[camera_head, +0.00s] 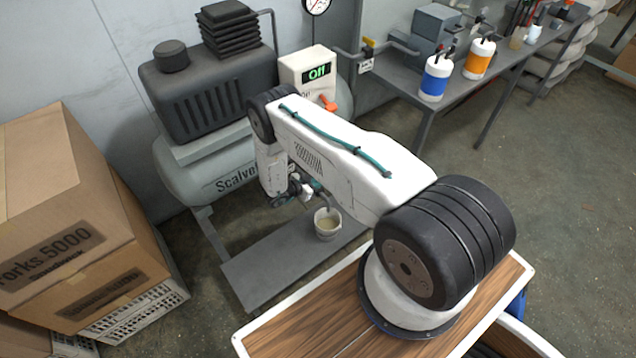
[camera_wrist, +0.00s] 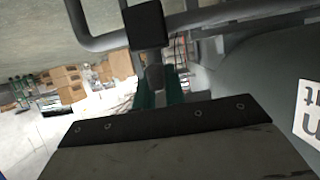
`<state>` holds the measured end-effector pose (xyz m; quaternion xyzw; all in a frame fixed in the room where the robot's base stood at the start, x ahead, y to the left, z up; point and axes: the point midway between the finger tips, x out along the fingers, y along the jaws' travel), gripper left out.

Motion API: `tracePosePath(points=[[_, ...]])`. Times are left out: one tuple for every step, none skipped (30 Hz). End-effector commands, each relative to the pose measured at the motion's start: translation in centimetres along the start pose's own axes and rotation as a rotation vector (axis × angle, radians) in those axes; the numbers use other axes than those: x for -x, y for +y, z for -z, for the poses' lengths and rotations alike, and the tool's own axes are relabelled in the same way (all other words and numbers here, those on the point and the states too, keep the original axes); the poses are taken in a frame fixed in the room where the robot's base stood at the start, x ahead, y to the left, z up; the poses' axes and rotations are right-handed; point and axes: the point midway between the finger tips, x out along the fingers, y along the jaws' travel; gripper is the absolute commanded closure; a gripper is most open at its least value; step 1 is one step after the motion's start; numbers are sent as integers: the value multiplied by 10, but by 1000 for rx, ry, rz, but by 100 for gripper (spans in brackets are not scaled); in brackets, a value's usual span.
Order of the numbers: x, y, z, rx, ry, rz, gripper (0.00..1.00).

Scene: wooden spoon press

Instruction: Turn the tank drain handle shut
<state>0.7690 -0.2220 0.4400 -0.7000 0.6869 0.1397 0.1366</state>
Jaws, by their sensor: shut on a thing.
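The pale grey-green tank (camera_head: 215,172) stands by the wall in the head view. It also fills the right of the wrist view (camera_wrist: 262,62). My gripper (camera_head: 314,188) is low by the tank's underside, behind my arm. In the wrist view, my gripper's two teal fingers (camera_wrist: 158,88) close around a grey round part below a black block (camera_wrist: 147,25). This looks like the drain handle, but its full shape and turn angle are hidden. In the head view my arm and gripper hide the handle.
A small bucket (camera_head: 327,226) with pale liquid stands on the low grey platform (camera_head: 275,265), below and right of my gripper. A control box (camera_head: 309,72) reading "Off" stands behind my arm. Cardboard boxes (camera_head: 65,190) are at left. Open floor lies to the right.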

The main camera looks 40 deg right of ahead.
Motion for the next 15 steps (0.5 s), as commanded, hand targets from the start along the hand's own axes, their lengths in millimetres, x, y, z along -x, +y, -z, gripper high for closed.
tracePosePath(points=[[0, 0, 0, -1, 0, 1, 100], [0, 0, 0, -1, 0, 1, 100], [0, 0, 0, -1, 0, 1, 83], [0, 0, 0, -1, 0, 1, 74], [0, 0, 0, -1, 0, 1, 66], [0, 0, 0, -1, 1, 1, 66], [0, 0, 0, -1, 1, 1, 66], [0, 0, 0, -1, 1, 1, 66], [0, 0, 0, -1, 1, 1, 66], [0, 0, 0, -1, 0, 1, 66], [0, 0, 0, -1, 0, 1, 66], [0, 0, 0, -1, 1, 1, 66], [0, 0, 0, -1, 1, 1, 66], [1, 0, 0, -1, 0, 1, 66], [4, -1, 0, -1, 0, 1, 66]])
